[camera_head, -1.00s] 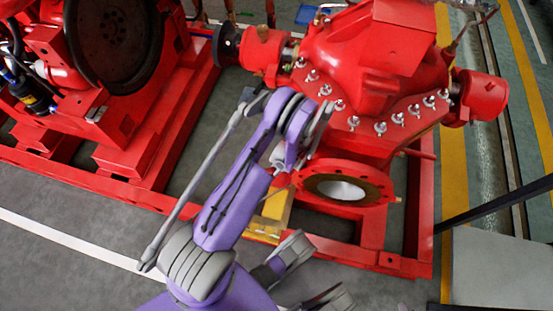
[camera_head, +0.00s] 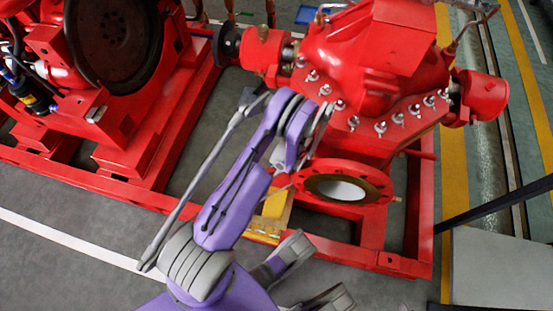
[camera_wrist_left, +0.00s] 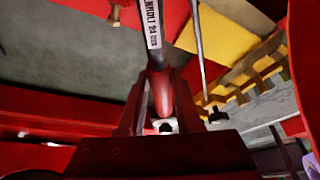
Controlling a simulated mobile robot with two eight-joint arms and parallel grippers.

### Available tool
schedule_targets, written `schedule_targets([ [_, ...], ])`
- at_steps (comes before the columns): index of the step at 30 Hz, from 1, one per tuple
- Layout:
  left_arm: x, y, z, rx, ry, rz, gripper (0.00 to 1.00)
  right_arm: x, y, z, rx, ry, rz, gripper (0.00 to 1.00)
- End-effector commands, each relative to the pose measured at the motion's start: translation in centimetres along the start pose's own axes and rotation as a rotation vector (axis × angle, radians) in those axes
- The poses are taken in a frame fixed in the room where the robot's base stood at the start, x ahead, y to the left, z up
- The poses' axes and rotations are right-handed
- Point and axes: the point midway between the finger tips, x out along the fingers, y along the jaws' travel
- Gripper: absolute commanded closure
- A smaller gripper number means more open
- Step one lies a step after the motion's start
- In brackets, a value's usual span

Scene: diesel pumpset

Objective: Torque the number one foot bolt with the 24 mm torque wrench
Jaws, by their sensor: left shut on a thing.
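My left gripper (camera_head: 279,156) hangs beside the near flange of the red pump (camera_head: 365,60), with its jaws partly hidden by my arm. In the left wrist view the left gripper (camera_wrist_left: 162,115) is shut on the red handle of the torque wrench (camera_wrist_left: 155,35). The wrench's grey shaft carries dark lettering that appears to include 24, and it points away from the jaws. Its head is cut off by the top edge. A small brass-coloured fitting (camera_wrist_left: 118,12) shows left of the shaft. I cannot tell which bolt is the number one foot bolt.
The flange (camera_head: 348,187) stands close to the right of my wrist. A yellow block (camera_head: 271,207) sits low by the red base frame (camera_head: 350,258). A red engine with a dark flywheel (camera_head: 113,40) stands at left. Grey floor (camera_head: 60,255) is clear at lower left.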

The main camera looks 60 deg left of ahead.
Motion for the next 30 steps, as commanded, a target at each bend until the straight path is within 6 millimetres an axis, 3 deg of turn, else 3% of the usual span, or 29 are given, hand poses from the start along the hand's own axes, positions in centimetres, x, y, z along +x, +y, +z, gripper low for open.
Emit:
schedule_targets([
  [18, 0.7, 0.1, 0.2, 0.003, 0.001, 0.002, 1.00, 0.0, 0.0, 0.0, 0.000, 0.000, 0.000, 0.50],
  [30, 0.6, 1.5, 0.4, 0.097, 0.002, 0.043, 1.00, 0.0, 0.0, 0.0, 0.000, 0.000, 0.000, 0.50],
])
